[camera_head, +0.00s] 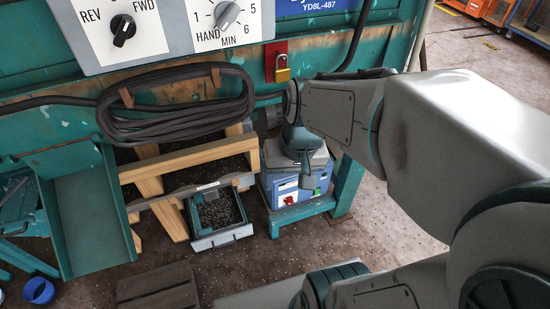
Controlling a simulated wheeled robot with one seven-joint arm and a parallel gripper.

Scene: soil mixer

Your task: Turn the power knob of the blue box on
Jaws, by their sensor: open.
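The blue box (316,195) stands on a low teal shelf under the mixer, right of centre. It has a blue and white front and a grey top. A small red knob (288,200) sits low on its front face, at the left; its setting is too small to read. My gripper (307,181) points down in front of the upper part of the box, above and to the right of the red knob. It is open with nothing seen between its fingers, and appears apart from the knob. My wrist and gripper hide part of the box's top and front.
A wooden frame (192,172) and a tray of dark granules (222,236) stand left of the box. A coiled black hose (175,105), a padlock (282,72) and a control panel (170,25) are above. A teal chute (88,220) stands further left.

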